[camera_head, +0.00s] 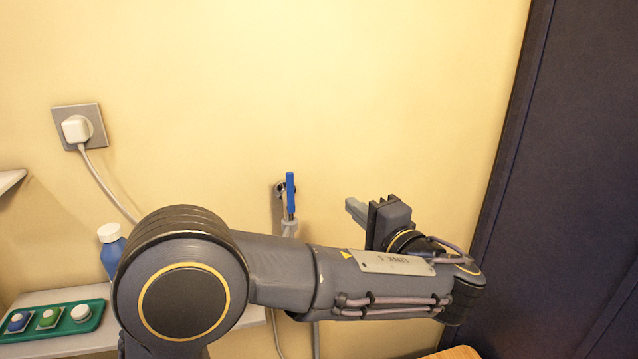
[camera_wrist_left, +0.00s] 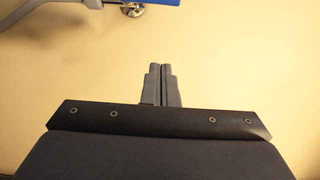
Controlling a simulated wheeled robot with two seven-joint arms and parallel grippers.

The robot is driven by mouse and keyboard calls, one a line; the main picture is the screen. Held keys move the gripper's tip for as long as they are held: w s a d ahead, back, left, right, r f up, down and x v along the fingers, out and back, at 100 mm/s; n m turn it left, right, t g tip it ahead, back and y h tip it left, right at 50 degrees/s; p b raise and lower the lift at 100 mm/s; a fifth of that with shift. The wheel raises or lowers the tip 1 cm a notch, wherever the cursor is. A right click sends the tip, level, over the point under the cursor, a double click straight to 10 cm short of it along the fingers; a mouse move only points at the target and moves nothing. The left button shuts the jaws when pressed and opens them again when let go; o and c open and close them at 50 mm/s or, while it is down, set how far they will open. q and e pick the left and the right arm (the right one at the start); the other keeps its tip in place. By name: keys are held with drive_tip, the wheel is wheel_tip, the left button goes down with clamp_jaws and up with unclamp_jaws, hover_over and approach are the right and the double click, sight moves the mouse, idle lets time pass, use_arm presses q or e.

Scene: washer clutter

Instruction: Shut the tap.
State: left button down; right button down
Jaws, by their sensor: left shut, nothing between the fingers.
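The tap has a blue lever handle (camera_head: 290,192) and a round metal wall plate (camera_head: 279,190). It is mounted on the yellow wall, and the lever stands upright in the head view. In the left wrist view a bit of the blue handle (camera_wrist_left: 160,2) and the metal plate (camera_wrist_left: 132,10) show at the top edge. My left gripper (camera_head: 353,208) is to the right of the tap, apart from it, with its fingers pointing left. In the left wrist view its fingers (camera_wrist_left: 160,72) are together and empty in front of bare wall. My right gripper is not in view.
A grey-white hose (camera_head: 290,228) hangs below the tap, partly behind my left arm. A plug in a socket (camera_head: 77,128), a blue bottle (camera_head: 111,250) and a green tray (camera_head: 60,334) are at left. A dark panel (camera_head: 570,170) stands at right. The wall above is clear.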

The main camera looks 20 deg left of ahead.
use_arm(q)
drive_tip(key=shift+a, duration=0.1)
drive_tip(key=w+a+p, duration=0.3)
drive_tip(key=a+p, duration=0.1)
drive_tip(key=a, duration=0.7)
drive_tip(key=shift+w+p, duration=0.35)
drive_tip(key=shift+w, duration=0.05)
drive_tip(key=s+a+f+n+h+b, duration=0.2)
drive_tip(key=s+a+n+h+b, duration=0.3)
drive_tip(key=n+b, duration=1.5)
drive_tip(key=s+d+r+m+b, duration=0.2)
drive_tip(key=s+d+m+b, duration=0.1)
drive_tip(key=s+m+b, duration=0.2)
drive_tip(key=shift+s+d+m+y+b, duration=0.3)
drive_tip(key=shift+d+m+y+b, duration=0.15)
drive_tip(key=shift+m, duration=0.45)
